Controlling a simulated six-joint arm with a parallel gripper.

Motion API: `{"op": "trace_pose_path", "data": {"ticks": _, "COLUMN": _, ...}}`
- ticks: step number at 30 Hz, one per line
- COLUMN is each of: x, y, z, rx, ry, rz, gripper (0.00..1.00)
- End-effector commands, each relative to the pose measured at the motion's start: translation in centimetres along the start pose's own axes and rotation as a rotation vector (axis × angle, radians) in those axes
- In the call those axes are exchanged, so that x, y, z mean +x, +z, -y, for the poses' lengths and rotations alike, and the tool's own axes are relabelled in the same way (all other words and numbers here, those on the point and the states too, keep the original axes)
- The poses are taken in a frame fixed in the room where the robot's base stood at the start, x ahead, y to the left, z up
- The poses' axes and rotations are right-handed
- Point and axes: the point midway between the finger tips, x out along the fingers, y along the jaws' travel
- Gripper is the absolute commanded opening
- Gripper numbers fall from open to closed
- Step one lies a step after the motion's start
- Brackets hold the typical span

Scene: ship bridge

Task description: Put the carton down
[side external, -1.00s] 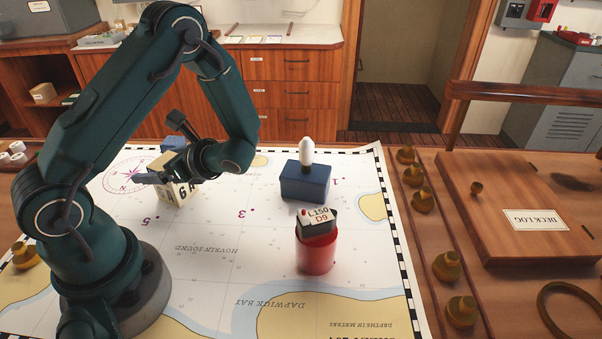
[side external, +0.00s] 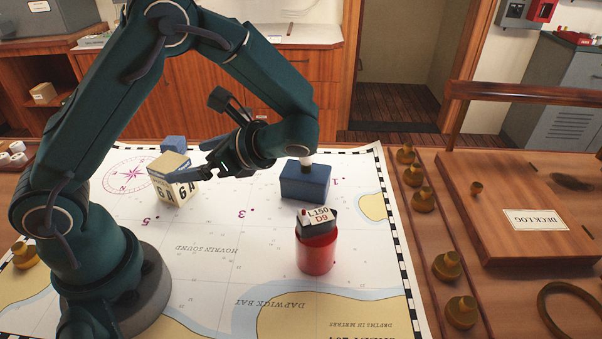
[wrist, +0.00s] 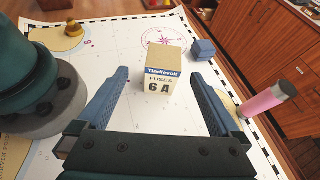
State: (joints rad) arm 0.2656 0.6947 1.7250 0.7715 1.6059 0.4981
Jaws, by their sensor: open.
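The carton (side external: 172,187) is a cream fuse box with a blue band and "6A" on its sides. It stands upright on the chart (side external: 215,235), near the printed compass rose at the left. In the wrist view the carton (wrist: 162,75) sits ahead of my gripper, in line with the gap between the fingers, with clear space on both sides. My gripper (wrist: 160,76) is open and empty. In the side view my gripper (side external: 195,174) lies just right of the carton, one finger overlapping its edge in the picture.
A small blue block (side external: 173,143) is behind the carton. A larger blue block (side external: 305,184) bears a pale object mostly hidden by my arm. A red cylinder (side external: 316,256) holds a dark and white labelled piece (side external: 318,220). The chart's middle is clear. Brass knobs line the right edge.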

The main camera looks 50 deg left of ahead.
Motion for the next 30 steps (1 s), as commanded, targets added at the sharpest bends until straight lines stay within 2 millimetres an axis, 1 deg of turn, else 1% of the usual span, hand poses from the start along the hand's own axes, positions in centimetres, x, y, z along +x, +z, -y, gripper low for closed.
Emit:
{"op": "trace_pose_path", "data": {"ticks": 3, "x": -0.7, "y": 0.7, "z": -1.1, "rx": -0.121, "ry": 0.036, "rz": -0.151, "gripper": 1.0}}
{"op": "trace_pose_path", "data": {"ticks": 8, "x": -2.1, "y": 1.1, "z": -3.2, "rx": -0.327, "ry": 0.105, "rz": -0.402, "gripper": 1.0}}
{"op": "trace_pose_path", "data": {"ticks": 12, "x": -3.7, "y": 1.2, "z": -4.8, "rx": -0.515, "ry": 0.167, "rz": -0.621, "gripper": 1.0}}
{"op": "trace_pose_path", "data": {"ticks": 18, "x": -6.5, "y": 1.4, "z": -6.5, "rx": -0.792, "ry": 0.261, "rz": -0.93, "gripper": 1.0}}
{"op": "trace_pose_path", "data": {"ticks": 24, "x": -9.2, "y": 1.8, "z": -7.4, "rx": -1.035, "ry": 0.351, "rz": -1.209, "gripper": 1.0}}
{"op": "trace_pose_path", "data": {"ticks": 27, "x": -10.1, "y": 2.1, "z": -7.6, "rx": -1.116, "ry": 0.385, "rz": -1.304, "gripper": 1.0}}
{"op": "trace_pose_path", "data": {"ticks": 30, "x": -10.7, "y": 2.2, "z": -7.6, "rx": -1.164, "ry": 0.406, "rz": -1.362, "gripper": 1.0}}
